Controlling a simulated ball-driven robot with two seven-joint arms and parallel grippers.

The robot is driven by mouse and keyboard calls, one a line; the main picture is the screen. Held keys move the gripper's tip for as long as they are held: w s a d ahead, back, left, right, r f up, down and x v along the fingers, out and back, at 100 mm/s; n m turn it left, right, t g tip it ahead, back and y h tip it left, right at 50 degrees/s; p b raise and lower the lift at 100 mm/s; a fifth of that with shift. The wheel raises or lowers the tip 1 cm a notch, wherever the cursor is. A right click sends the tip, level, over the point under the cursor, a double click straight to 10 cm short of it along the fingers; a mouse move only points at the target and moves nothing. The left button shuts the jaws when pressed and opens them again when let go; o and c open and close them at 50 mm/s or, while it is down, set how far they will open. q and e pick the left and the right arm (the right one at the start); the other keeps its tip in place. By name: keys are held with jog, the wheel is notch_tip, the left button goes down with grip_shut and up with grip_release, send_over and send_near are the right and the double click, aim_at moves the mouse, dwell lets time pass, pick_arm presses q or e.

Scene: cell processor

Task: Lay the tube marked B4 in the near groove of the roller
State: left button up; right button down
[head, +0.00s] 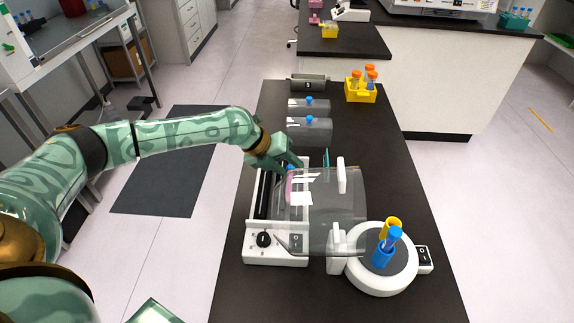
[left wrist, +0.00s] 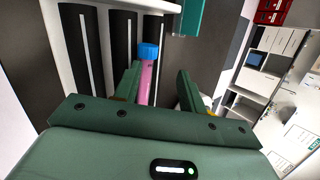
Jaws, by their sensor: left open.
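The roller (head: 249,225) is a white machine with dark bars on the black bench; its black bars (left wrist: 122,50) also show in the left wrist view. A pink tube (head: 289,187) with a blue cap is at the roller, below my left gripper (head: 290,163). In the left wrist view the tube (left wrist: 146,82) is between the open fingers, nearer the left finger, with its cap over the dark bars. My left gripper also shows there (left wrist: 160,85). Its fingers hide part of the tube, and I cannot read a B4 mark.
A clear curved cover (head: 340,205) stands right of the roller. A white round device (head: 378,287) with a blue-capped tube is at the front right. Clear blue-capped vessels (head: 309,132) and a yellow rack (head: 360,97) with orange-capped tubes are behind. The bench's right side is mostly clear.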

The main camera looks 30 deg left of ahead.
pick_arm(q)
jog(key=p+v, duration=0.3)
jog(key=v, duration=1.3)
jog(key=shift+s+a, duration=0.1)
dwell(0.7)
